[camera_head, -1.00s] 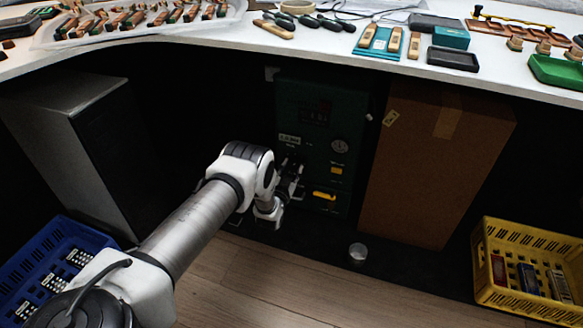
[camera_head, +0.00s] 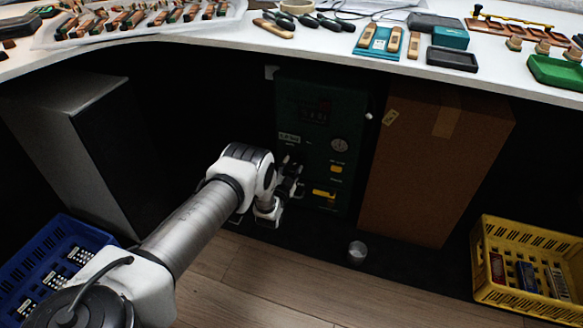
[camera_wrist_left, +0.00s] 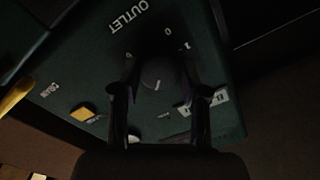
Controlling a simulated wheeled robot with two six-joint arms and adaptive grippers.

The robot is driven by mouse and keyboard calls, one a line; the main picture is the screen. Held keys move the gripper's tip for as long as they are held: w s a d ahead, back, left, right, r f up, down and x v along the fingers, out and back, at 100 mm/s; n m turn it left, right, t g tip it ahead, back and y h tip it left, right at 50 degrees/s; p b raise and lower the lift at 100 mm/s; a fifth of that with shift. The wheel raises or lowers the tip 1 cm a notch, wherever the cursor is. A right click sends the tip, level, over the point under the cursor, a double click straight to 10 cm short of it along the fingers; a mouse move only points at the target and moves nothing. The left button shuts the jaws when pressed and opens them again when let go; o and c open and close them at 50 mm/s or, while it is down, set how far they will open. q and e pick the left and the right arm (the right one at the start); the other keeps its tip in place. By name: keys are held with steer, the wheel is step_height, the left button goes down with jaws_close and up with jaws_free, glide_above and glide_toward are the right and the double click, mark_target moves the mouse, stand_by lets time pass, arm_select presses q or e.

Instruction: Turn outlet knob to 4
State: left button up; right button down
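The dark green cabinet (camera_head: 305,135) stands under the table, with my left gripper (camera_head: 291,178) at its front. In the left wrist view the panel appears upside down, with the word OUTLET (camera_wrist_left: 130,16) and a few pale digits near a dark round outlet knob (camera_wrist_left: 157,77). The knob has a small pale mark (camera_wrist_left: 157,86). My left gripper (camera_wrist_left: 159,68) has its two fingers on either side of the knob, spread apart, with what look like narrow gaps. The dark picture hides any contact. In the head view the arm hides the knob. My right gripper is out of view.
The cabinet front also has a gauge (camera_head: 339,145), a yellow square (camera_head: 336,169) and a yellow handle (camera_head: 323,194). A brown cardboard box (camera_head: 425,165) stands close on its right. A small metal cylinder (camera_head: 357,252) stands on the floor. The tabletop (camera_head: 330,48) overhangs the cabinet.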

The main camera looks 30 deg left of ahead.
arm_select(q)
steer(key=o, duration=0.4)
steer(key=shift+s, duration=0.1)
steer(key=v, duration=1.1)
steer(key=shift+s+d, duration=0.15)
steer(key=shift+s, duration=0.25)
